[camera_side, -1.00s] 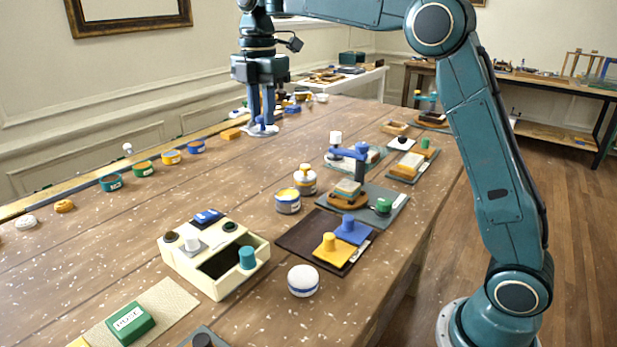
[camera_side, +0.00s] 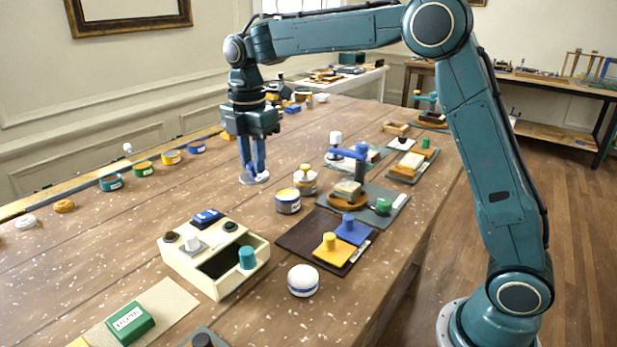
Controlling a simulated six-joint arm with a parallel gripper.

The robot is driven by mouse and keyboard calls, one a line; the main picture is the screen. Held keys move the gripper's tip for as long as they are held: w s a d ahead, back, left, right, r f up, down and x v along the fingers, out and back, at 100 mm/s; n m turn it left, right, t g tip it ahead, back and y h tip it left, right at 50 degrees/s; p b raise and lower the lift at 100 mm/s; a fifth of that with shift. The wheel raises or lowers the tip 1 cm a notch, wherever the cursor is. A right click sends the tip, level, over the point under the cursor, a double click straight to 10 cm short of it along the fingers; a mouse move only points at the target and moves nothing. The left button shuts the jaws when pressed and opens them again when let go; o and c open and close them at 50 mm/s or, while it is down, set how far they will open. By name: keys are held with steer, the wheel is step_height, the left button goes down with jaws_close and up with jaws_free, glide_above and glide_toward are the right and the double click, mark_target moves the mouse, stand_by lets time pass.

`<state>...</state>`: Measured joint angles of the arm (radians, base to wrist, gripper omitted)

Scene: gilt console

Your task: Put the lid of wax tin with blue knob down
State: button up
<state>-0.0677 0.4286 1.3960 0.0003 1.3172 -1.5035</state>
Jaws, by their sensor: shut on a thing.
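My gripper (camera_side: 252,168) points down, its blue fingers shut on a pale, flat, round lid (camera_side: 254,179). The fingers cover the lid's knob, so its colour is hard to tell. The lid is level and near the tabletop; whether it touches the wood is unclear. A tin with a blue band and a yellowish top (camera_side: 288,202) stands uncovered to the lower right of the lid, apart from it. Beside that tin, a cream tin with a yellow knob on its lid (camera_side: 305,180) stands closed.
A cream box (camera_side: 213,262) with a compartment stands in front. A dark mat (camera_side: 300,237) with yellow and blue knobbed blocks lies to the right. Several small pots (camera_side: 144,169) line the left edge. The wood left of the lid is clear.

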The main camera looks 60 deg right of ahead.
steer(key=shift+f, duration=6.55)
steer(key=shift+f, duration=0.1)
steer(key=o, duration=1)
steer(key=shift+c, duration=0.2)
step_height(320, 180, up, 12)
steer(key=shift+r, duration=0.1)
